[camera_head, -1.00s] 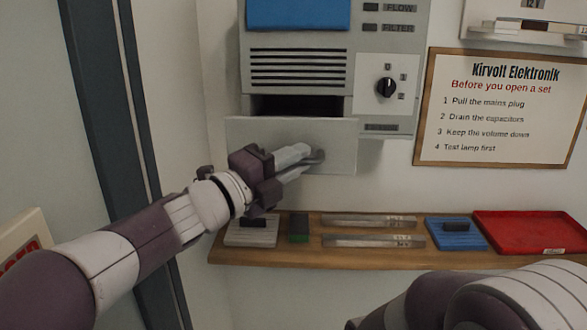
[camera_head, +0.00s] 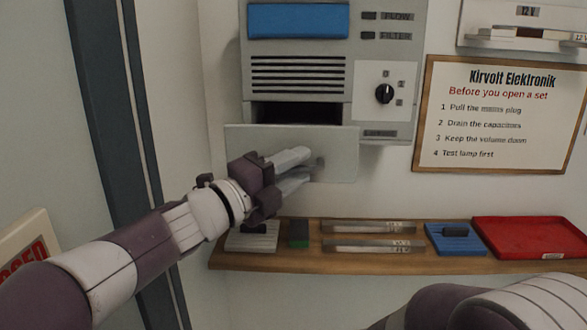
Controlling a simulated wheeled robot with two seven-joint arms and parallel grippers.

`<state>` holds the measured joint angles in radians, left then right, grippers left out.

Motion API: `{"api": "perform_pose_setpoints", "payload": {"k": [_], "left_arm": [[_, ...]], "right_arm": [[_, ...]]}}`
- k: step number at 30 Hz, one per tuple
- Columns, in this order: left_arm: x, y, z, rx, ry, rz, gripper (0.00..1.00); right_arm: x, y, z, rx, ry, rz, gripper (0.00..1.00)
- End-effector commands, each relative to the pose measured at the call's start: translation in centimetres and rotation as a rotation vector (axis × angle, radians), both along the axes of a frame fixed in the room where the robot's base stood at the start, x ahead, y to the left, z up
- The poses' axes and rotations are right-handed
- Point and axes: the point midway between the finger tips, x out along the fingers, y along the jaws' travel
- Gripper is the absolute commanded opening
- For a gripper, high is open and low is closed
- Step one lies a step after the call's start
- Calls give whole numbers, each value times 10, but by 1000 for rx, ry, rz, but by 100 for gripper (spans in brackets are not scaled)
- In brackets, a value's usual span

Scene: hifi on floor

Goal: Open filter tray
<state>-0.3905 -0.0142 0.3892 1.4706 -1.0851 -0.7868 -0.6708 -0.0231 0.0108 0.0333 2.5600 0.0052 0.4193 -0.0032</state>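The filter tray (camera_head: 245,148) is a grey drawer at the bottom of the wall unit (camera_head: 425,55). It stands out from the unit, with a dark gap (camera_head: 300,111) above its front. A small handle (camera_head: 320,165) shows on the right part of the tray front. My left gripper (camera_head: 308,165) is at the handle from the left, its pale fingers slightly apart, one higher and one lower. The fingers partly hide the handle, and contact is hard to make out. My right arm shows at the lower right; its gripper is out of view.
A wooden shelf (camera_head: 345,264) below carries flat grey, green and blue pieces, metal strips and a red tray (camera_head: 530,237). A black knob (camera_head: 384,94) is on the unit. A framed notice (camera_head: 495,115) hangs at right.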

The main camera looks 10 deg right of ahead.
Motion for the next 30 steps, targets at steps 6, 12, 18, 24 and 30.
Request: {"api": "perform_pose_setpoints", "payload": {"k": [6,12,18,24,30], "left_arm": [[-17,34,-11,0,-3,6,36],[-42,81,-17,0,-3,6,36],[-57,107,-18,1,0,2,36],[-60,110,-16,1,0,0,36],[-59,110,-16,0,0,0,36]], "right_arm": [[0,0,-24,0,0,0,40],[0,0,-45,0,0,0,40],[0,0,-53,0,0,0,40],[0,0,-53,0,0,0,40],[0,0,-52,0,0,0,40]]}}
